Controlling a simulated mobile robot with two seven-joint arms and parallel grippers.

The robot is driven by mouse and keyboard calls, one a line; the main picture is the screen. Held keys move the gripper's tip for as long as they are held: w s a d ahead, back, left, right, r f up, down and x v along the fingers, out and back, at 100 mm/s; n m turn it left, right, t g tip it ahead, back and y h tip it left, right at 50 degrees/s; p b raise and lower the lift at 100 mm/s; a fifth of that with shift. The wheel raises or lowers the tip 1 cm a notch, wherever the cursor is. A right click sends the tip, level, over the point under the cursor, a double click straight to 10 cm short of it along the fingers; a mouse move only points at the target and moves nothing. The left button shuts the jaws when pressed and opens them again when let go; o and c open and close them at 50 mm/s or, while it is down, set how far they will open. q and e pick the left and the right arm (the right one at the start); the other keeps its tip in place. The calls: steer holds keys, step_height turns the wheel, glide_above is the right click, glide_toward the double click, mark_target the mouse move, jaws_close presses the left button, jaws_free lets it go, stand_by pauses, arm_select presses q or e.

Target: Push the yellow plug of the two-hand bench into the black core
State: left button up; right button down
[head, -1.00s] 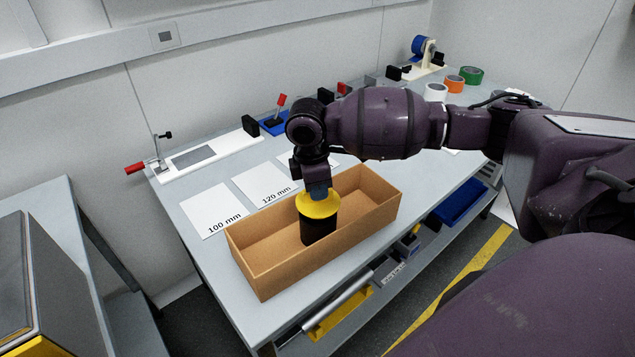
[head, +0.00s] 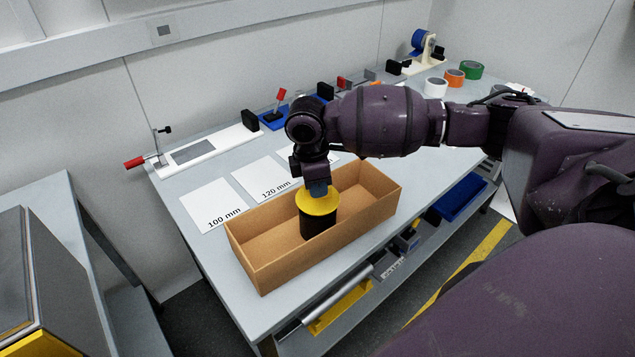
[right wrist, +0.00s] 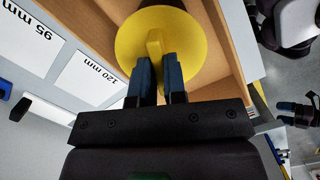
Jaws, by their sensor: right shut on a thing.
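The yellow plug (head: 318,202) is a round disc with a raised grip. It sits at the top of the black core (head: 319,224), an upright cylinder standing in the open brown box (head: 262,277). My right gripper (head: 318,187) is above the plug, pointing down. In the right wrist view its blue fingers (right wrist: 160,80) are shut on the grip of the plug (right wrist: 185,45). The disc hides nearly all of the core there, and I cannot tell how deep the plug is. What looks like my left gripper (right wrist: 298,114) shows small at the right edge, its jaws unclear.
The box stands on a grey bench (head: 215,250). White cards marked 100 mm (head: 213,205) and 120 mm (head: 262,178) lie behind it. A white fixture with a red handle (head: 135,162) and tape rolls (head: 455,78) stand farther back. A blue bin (head: 460,198) is below.

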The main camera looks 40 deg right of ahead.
steer(key=shift+f, duration=0.55)
steer(key=shift+f, duration=0.5)
steer(key=shift+f, duration=0.3)
steer(key=c, duration=1.1)
jaws_free()
steer(key=shift+r, duration=0.15)
